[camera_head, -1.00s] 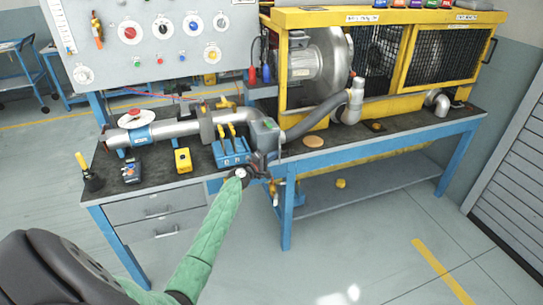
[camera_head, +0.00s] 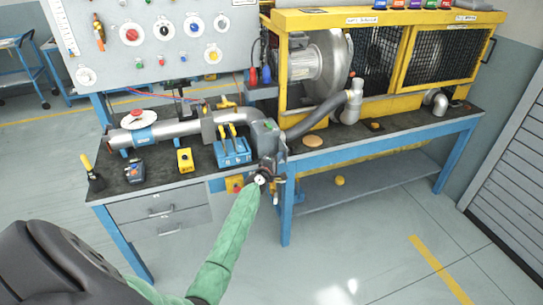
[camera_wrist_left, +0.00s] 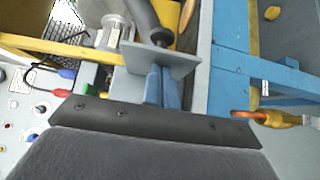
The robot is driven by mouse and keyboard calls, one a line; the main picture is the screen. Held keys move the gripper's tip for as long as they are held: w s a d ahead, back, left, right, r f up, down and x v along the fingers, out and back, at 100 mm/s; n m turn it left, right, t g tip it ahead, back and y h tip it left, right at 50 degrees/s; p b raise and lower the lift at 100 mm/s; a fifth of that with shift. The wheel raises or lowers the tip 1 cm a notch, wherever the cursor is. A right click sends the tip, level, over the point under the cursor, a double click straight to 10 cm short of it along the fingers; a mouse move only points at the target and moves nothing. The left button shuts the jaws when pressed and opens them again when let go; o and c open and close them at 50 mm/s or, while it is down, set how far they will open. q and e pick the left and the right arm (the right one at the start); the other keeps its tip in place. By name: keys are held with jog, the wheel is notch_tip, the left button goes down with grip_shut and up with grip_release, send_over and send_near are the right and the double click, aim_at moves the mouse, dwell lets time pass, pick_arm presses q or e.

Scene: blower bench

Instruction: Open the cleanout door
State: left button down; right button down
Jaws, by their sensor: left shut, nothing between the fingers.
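A grey box (camera_head: 265,132) sits on the pipe run near the front edge of the bench, where the grey hose begins. A grey plate with a dark knob, which looks like the cleanout door, shows in the left wrist view (camera_wrist_left: 182,60). My left gripper (camera_head: 273,160) is at the front of the grey box, beside the bench edge. Its two fingers are shut and empty, and in the left wrist view (camera_wrist_left: 162,78) they reach to the plate. I cannot tell whether they touch it. The gripper partly hides the door in the head view. My right gripper is out of view.
A blue block with yellow levers (camera_head: 232,150) stands left of the grey box. A yellow button box (camera_head: 185,160) is further left. The grey hose (camera_head: 315,122) runs right to the yellow blower frame (camera_head: 290,60). The floor in front is free.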

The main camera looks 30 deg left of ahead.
pick_arm(q)
jog(key=shift+w+d, duration=0.35)
jog(key=shift+d, duration=0.2)
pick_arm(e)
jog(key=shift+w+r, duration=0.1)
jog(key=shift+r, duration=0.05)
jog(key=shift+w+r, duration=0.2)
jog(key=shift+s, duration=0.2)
